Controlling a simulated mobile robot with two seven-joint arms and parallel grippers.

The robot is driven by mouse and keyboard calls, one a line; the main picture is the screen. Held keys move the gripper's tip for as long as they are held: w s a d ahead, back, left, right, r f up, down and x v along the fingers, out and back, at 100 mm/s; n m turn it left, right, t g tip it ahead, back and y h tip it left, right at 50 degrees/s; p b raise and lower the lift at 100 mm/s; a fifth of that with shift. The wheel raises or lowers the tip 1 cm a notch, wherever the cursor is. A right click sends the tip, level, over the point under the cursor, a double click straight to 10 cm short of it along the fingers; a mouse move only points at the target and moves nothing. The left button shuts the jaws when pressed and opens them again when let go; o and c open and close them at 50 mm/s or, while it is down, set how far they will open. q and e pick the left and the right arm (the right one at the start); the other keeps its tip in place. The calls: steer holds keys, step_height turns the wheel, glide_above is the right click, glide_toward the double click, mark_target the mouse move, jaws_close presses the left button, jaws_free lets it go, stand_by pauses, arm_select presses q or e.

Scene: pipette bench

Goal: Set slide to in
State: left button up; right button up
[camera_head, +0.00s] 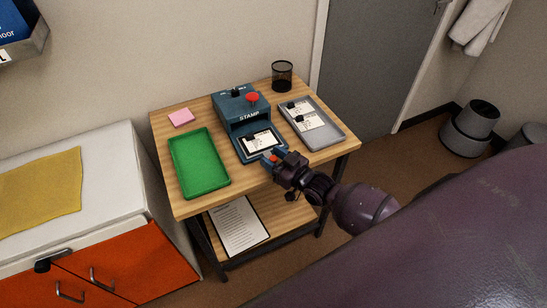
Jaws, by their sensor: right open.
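A blue stamp machine (233,103) labelled STAMP stands on the wooden table, with a red knob (253,97) and black parts on top. Its slide (242,156) sticks out at the front, with a white printed card (258,142) lying on it. My right gripper (271,157) is open at the slide's front right corner. It hides that corner, and a small red-orange spot shows between the jaws. I cannot tell if the fingers touch the slide. My left gripper is not in view.
A green tray (180,139) lies left of the machine and a pink pad (181,118) behind it. A grey tray (331,136) with cards and small black items lies right. A black mesh cup (282,76) stands at the back. A clipboard (239,226) lies on the lower shelf.

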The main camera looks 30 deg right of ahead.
mark_target(268, 155)
jaws_close()
steer(key=shift+w+d+b, duration=0.1)
steer(key=shift+w+b, duration=0.6)
steer(key=shift+w, duration=1.3)
steer(key=shift+c, duration=0.8)
jaws_free()
steer(key=shift+o, duration=0.8)
steer(key=shift+s, duration=0.1)
steer(key=v, duration=1)
steer(key=shift+s+d, duration=0.2)
steer(key=shift+s, duration=0.15)
